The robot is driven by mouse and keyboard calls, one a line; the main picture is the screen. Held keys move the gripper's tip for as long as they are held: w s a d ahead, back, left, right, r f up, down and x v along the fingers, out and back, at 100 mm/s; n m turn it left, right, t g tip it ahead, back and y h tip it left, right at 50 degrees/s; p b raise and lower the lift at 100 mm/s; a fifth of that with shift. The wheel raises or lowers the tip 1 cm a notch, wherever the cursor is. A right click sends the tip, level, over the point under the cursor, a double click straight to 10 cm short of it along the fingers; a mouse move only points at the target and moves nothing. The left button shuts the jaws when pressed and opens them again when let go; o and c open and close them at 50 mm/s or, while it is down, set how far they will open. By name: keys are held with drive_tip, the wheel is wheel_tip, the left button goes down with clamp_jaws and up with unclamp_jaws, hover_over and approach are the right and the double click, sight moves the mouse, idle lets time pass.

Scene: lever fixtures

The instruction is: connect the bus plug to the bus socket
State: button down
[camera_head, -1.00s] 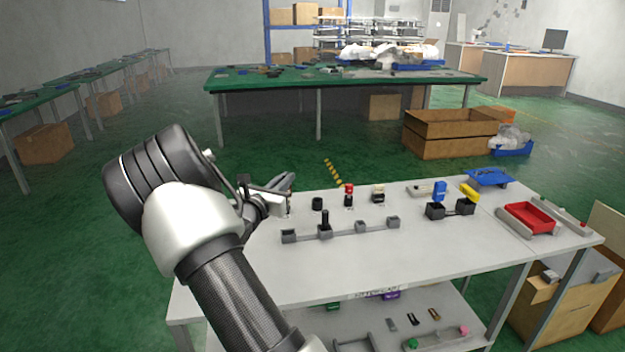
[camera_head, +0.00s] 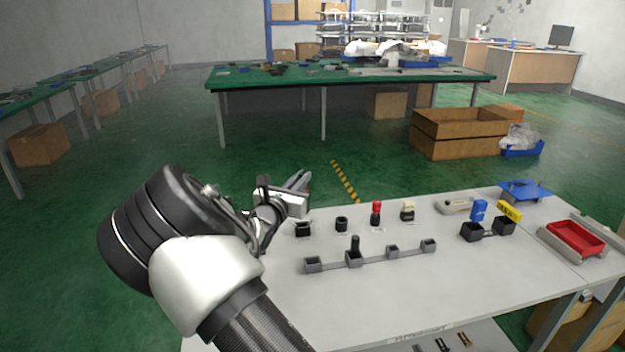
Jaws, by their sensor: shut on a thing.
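My gripper (camera_head: 298,183) is above the back-left part of the white table, raised and pointing up and to the right. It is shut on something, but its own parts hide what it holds. A black block (camera_head: 303,229) stands on the table just below it, apart from it. A row continues to the right with a short black round piece (camera_head: 341,224), a red-topped black piece (camera_head: 376,213) and a cream-topped piece (camera_head: 407,211). I cannot tell by sight which piece is the bus plug or the bus socket.
In front lies a grey rail (camera_head: 374,255) with several small box holders, one with an upright black peg (camera_head: 355,244). To the right, a blue block (camera_head: 479,210) and a yellow block (camera_head: 509,211) stand at black boxes. A red tray (camera_head: 575,239) lies farther right.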

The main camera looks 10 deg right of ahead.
idle(0.3)
drive_tip(key=shift+f+b, duration=1.75)
drive_tip(key=shift+f, duration=1.15)
drive_tip(key=shift+f+b, duration=1)
drive_tip(key=shift+f, duration=1.2)
drive_tip(key=c, duration=1.8)
unclamp_jaws()
drive_tip(key=p+v, duration=0.3)
drive_tip(key=v, duration=1.4)
drive_tip(key=shift+s+a, duration=0.1)
drive_tip(key=shift+s, duration=0.15)
